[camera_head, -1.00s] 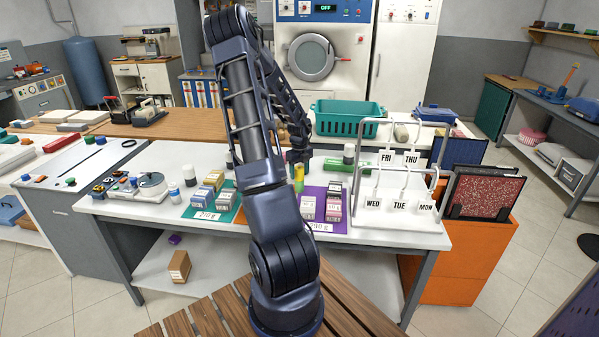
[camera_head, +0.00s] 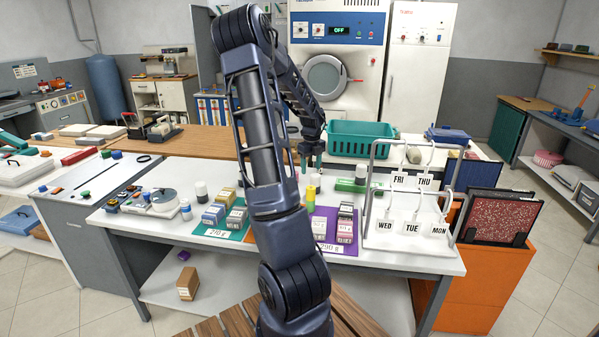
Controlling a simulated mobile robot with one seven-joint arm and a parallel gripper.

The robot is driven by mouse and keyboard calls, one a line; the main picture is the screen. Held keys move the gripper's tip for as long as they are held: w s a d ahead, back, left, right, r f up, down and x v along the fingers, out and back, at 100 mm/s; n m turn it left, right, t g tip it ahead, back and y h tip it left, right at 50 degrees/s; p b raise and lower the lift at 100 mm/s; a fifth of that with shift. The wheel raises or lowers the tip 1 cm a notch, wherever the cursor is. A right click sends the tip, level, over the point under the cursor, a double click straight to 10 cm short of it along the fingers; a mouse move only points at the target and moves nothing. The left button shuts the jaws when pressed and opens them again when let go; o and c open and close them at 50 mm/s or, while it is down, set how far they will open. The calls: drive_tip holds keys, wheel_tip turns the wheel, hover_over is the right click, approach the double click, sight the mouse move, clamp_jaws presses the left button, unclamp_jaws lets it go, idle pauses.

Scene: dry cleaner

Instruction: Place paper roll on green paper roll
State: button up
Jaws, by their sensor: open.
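My gripper (camera_head: 311,163) points down over the back part of the white worktable, left of the teal basket. Its two fingers are apart, with nothing visible between them. A pale beige roll (camera_head: 414,154) lies behind the day-labelled rack, partly hidden by its frame. A long green item (camera_head: 346,186), which may be the green paper roll, lies on the table right of my gripper, partly behind a white cylinder with a dark top (camera_head: 361,175). A yellow cylinder (camera_head: 310,195) stands in front of my gripper, beside my arm.
A teal basket (camera_head: 362,127) stands behind the worktable (camera_head: 165,222). A white day-labelled rack (camera_head: 400,240) rises at the right. Small boxes stand on a green mat (camera_head: 243,238) and a purple mat (camera_head: 326,215). My arm hides part of the table's middle.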

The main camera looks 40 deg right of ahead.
drive_tip(key=s+a+r+n+t+y, duration=0.1)
drive_tip(key=s+a+r+n, duration=0.1)
drive_tip(key=a+r+n, duration=0.5)
drive_tip(key=s+a+r+n+t, duration=0.1)
drive_tip(key=s+a+r+n, duration=0.1)
drive_tip(key=a+n, duration=0.5)
drive_tip(key=s+a+r+n+y, duration=0.1)
drive_tip(key=a+r+n, duration=0.35)
drive_tip(key=a, duration=0.55)
drive_tip(key=s+a+r+n+t+h, duration=0.1)
drive_tip(key=s+a+r+n, duration=0.1)
drive_tip(key=s+a+n, duration=0.5)
drive_tip(key=s+a+r+n+t+h, duration=0.1)
drive_tip(key=s+a+r+n, duration=0.2)
drive_tip(key=s+a+n, duration=0.5)
drive_tip(key=shift+s+a+r+n+t, duration=0.15)
drive_tip(key=shift+s+r+n+t, duration=0.2)
drive_tip(key=shift+s+n, duration=0.8)
